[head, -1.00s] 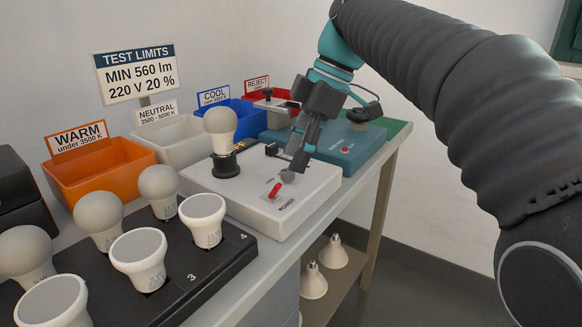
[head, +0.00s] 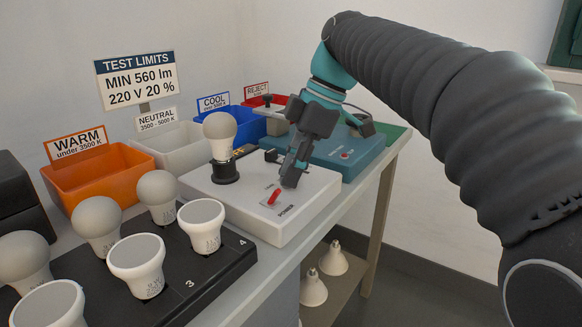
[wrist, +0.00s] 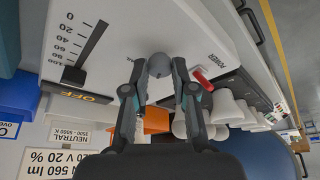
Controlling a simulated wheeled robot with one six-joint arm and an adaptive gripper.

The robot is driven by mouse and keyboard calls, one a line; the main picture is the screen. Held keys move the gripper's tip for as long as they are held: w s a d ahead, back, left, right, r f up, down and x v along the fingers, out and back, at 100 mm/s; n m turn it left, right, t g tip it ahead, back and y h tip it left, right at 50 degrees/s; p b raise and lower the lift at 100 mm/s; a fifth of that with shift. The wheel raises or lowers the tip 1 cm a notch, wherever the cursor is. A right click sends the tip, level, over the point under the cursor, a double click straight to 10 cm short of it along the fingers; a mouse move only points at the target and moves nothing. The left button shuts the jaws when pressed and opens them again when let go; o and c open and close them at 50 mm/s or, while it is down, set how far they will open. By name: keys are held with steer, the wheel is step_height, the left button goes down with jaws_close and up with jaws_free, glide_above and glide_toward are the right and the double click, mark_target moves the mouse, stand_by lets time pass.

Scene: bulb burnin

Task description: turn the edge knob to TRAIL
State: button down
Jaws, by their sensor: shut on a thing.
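My gripper (head: 289,181) points down at the white tester box (head: 262,222), just behind the red POWER switch (head: 273,196). In the wrist view its two fingers (wrist: 159,72) are closed on either side of a round grey knob (wrist: 160,62), which I take as the edge knob. The fingers hide the knob in the head view, and I cannot read any setting or the word TRAIL. The red switch also shows in the wrist view (wrist: 202,78).
A bulb (head: 220,133) stands upright in the black socket (head: 224,172) on the box, left of my gripper. A teal unit (head: 340,150) stands behind. Orange (head: 97,180), white and blue bins line the wall. A black rack (head: 215,262) of bulbs is in front.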

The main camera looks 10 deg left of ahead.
steer(key=m, duration=0.2)
steer(key=m+t, duration=0.1)
steer(key=m, duration=0.1)
steer(key=m+t, duration=0.1)
steer(key=shift+s+m+y, duration=0.25)
steer(key=shift+m+y, duration=0.05)
steer(key=shift+m, duration=0.1)
steer(key=m+t, duration=0.1)
steer(key=m, duration=0.2)
steer(key=m+t, duration=0.1)
steer(key=m, duration=0.1)
steer(key=shift+s+a+m+h+p, duration=0.1)
steer(key=shift+m+h+p, duration=0.2)
steer(key=shift+m+h, duration=0.1)
steer(key=c, duration=0.9)
jaws_free()
steer(key=shift+c, duration=0.2)
steer(key=v, duration=1.2)
steer(key=shift+s, duration=0.25)
